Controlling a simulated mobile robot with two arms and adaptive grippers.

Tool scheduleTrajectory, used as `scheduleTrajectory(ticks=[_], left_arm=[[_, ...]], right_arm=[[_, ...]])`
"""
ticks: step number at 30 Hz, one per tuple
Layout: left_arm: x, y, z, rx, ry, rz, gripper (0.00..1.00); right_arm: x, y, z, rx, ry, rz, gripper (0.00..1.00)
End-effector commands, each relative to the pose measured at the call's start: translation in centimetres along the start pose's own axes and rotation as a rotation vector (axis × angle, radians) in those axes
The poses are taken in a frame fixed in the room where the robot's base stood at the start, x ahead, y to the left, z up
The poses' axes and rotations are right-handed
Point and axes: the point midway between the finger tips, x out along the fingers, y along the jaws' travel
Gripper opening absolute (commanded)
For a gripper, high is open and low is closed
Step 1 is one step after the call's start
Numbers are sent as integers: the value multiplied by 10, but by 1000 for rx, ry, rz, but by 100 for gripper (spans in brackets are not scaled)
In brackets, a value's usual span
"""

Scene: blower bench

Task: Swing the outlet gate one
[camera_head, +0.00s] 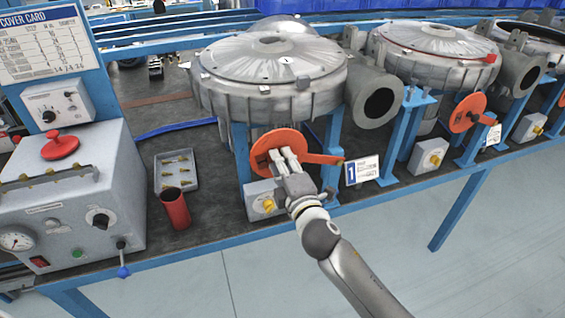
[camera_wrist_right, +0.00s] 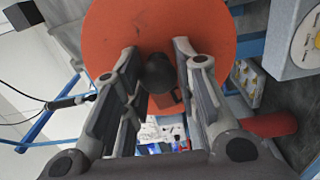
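The orange round outlet gate one (camera_head: 264,150) stands under the first blower housing, beside the card marked 1 (camera_head: 362,170). An orange arm (camera_head: 322,159) reaches right from it. My right gripper (camera_head: 287,154) is at the disc's front face. In the right wrist view the orange disc (camera_wrist_right: 205,25) fills the top, and a dark round knob (camera_wrist_right: 160,73) sits between my two fingers (camera_wrist_right: 157,55). The fingers are apart, one on each side of the knob, with narrow gaps showing. The head view hides the knob behind the fingers. My left gripper is not in view.
A yellow-knobbed switch box (camera_head: 263,202) is just below the disc. A red cup (camera_head: 175,209) and a grey tray (camera_head: 177,171) stand to the left, beside a grey control box (camera_head: 75,200). The first blower (camera_head: 270,75) overhangs the gate. A second blower is at right.

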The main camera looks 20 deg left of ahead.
Motion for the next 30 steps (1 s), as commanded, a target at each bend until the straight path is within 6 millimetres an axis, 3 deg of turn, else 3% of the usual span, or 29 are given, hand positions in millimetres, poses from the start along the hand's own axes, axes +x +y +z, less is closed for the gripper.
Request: scheduleTrajectory(ticks=[5,17,23,30], left_arm=[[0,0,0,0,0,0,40],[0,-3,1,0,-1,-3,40],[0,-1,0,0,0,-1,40],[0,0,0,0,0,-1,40]], right_arm=[[-1,-4,0,1,-1,-7,49],[-5,-3,0,3,-1,-4,49],[-28,-3,0,2,0,-5,49],[-70,-3,0,3,0,-6,49]])
